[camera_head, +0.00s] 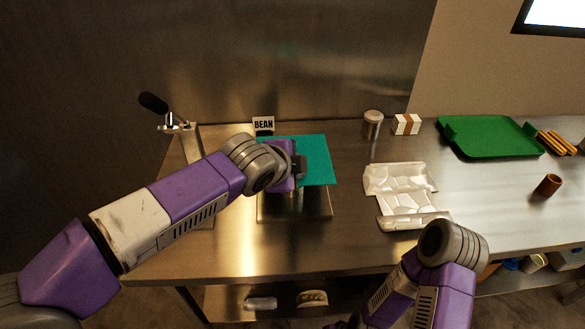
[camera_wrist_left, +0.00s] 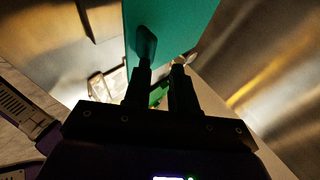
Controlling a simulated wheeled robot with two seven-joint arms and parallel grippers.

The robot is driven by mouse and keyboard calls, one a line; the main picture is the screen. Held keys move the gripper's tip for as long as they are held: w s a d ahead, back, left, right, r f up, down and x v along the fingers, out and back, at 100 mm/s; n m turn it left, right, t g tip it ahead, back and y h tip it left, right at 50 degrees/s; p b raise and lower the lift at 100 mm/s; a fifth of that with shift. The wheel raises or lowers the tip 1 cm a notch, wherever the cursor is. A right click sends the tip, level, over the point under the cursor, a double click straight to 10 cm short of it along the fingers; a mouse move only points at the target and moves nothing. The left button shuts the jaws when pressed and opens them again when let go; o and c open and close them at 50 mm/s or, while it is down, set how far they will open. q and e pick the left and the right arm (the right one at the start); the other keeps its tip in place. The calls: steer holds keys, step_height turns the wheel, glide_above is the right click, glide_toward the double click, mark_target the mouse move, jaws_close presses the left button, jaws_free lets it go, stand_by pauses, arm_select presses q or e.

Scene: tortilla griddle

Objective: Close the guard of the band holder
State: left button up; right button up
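A flat teal panel (camera_head: 315,160), which looks like the guard, stands out over a steel holder (camera_head: 310,203) at the left of the steel counter. A small "BEAN" sign (camera_head: 264,124) stands behind it. My left gripper (camera_head: 300,167) is at the panel, and my arm hides part of the holder. In the left wrist view the two dark fingers (camera_wrist_left: 163,75) are apart, with the teal panel (camera_wrist_left: 175,25) just beyond them. One finger overlaps the panel; I cannot tell if it touches. My right arm comes in at the bottom right; its gripper is not visible.
A metal canister (camera_head: 372,122) and a banded white stack (camera_head: 406,124) stand at the back. A green tray (camera_head: 490,137) and a brown cylinder (camera_head: 548,185) are further right. A black-handled lever (camera_head: 155,104) stands at the far left.

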arm_select(q)
steer(key=o, duration=0.4)
steer(key=shift+f, duration=0.6)
steer(key=shift+c, duration=0.2)
steer(key=shift+w+d, duration=0.15)
steer(key=shift+w, duration=0.05)
steer(key=shift+s+r, duration=0.15)
steer(key=shift+r, duration=0.05)
steer(key=p+v, duration=0.2)
steer(key=v, duration=0.5)
steer(key=shift+s+r, duration=0.2)
